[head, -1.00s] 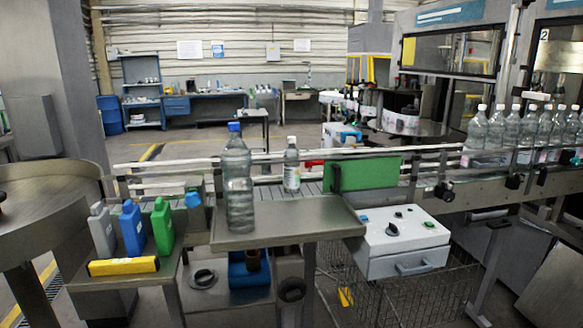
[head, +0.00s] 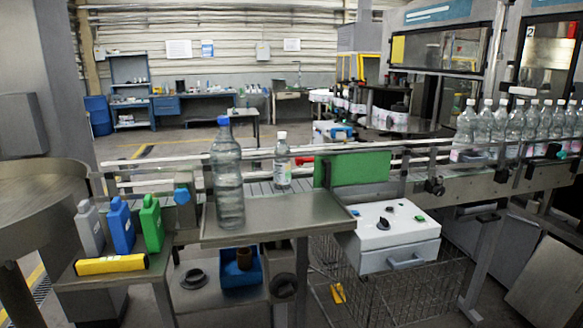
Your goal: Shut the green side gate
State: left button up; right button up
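The green side gate (head: 358,169) is a flat upright panel on the near side of the conveyor, right of the steel shelf. A dark vertical post or hinge stands at its left edge. I cannot tell from this view whether it is fully closed. A red piece (head: 304,161) shows just left of it. Neither of my grippers is in view.
A large clear bottle (head: 228,180) stands on the steel shelf (head: 270,222), and a smaller bottle (head: 282,162) behind it. A white control box (head: 390,238) sits below the gate. Green, blue and grey jugs (head: 152,223) stand at the left.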

aim_at(336, 169)
jog(key=i+l, duration=0.15)
jog(key=l, duration=0.25)
jog(key=i+l+u, duration=0.1)
jog(key=l, duration=0.3)
jog(key=i+l+u, duration=0.1)
jog(key=l, duration=0.3)
jog(key=i+l, duration=0.2)
jog(key=l, duration=0.25)
